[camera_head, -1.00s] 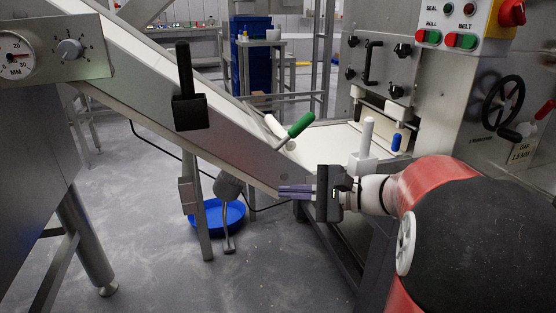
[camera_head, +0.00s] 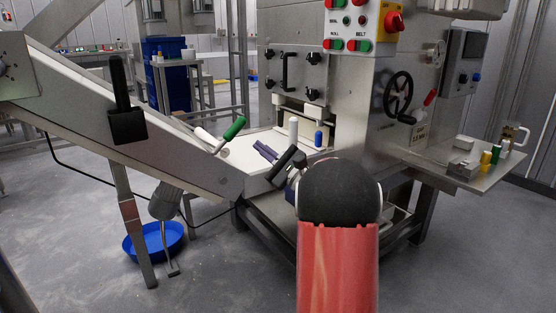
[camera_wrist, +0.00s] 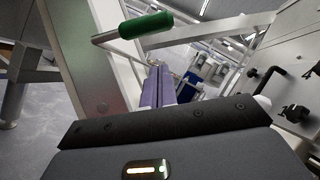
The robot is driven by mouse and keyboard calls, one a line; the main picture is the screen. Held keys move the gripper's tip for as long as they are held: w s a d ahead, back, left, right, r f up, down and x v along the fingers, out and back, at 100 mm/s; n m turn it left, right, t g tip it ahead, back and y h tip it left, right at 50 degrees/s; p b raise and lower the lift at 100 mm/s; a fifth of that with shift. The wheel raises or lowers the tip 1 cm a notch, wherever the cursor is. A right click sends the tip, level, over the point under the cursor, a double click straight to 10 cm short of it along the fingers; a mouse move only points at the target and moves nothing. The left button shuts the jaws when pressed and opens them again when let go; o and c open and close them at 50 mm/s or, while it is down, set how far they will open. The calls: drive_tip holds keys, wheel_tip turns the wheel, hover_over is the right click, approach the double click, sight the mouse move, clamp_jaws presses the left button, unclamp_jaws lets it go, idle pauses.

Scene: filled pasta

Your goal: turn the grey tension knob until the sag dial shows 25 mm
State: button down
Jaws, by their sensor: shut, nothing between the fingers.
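The grey tension knob (camera_head: 3,68) shows only in part at the left edge of the head view, on the steel panel (camera_head: 22,85) of the sloping conveyor. The sag dial is out of view. My gripper (camera_head: 262,149) is at the middle of the head view, far to the right of the knob. Its purple-grey fingers are together and empty, pointing up and left over the belt beside a green-handled lever (camera_head: 233,129). The wrist view shows the shut fingers (camera_wrist: 158,84) and the green handle (camera_wrist: 146,25) above them. The knob does not show there.
The sloping conveyor (camera_head: 95,122) with a black handle (camera_head: 125,112) lies between my gripper and the knob panel. A white post (camera_head: 293,132) and a blue peg (camera_head: 318,138) stand near my gripper. A blue basin (camera_head: 155,240) sits on the floor below. Open floor lies at lower left.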

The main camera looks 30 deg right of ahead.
drive_tip(key=shift+w+a+r+p, duration=0.15)
drive_tip(key=shift+w+a+r, duration=0.15)
drive_tip(key=shift+a+r, duration=0.5)
drive_tip(key=shift+w+a+r+p, duration=0.15)
drive_tip(key=shift+w+a+r, duration=0.15)
drive_tip(key=shift+a+r, duration=0.45)
drive_tip(key=shift+d+r, duration=0.1)
drive_tip(key=shift+r, duration=0.05)
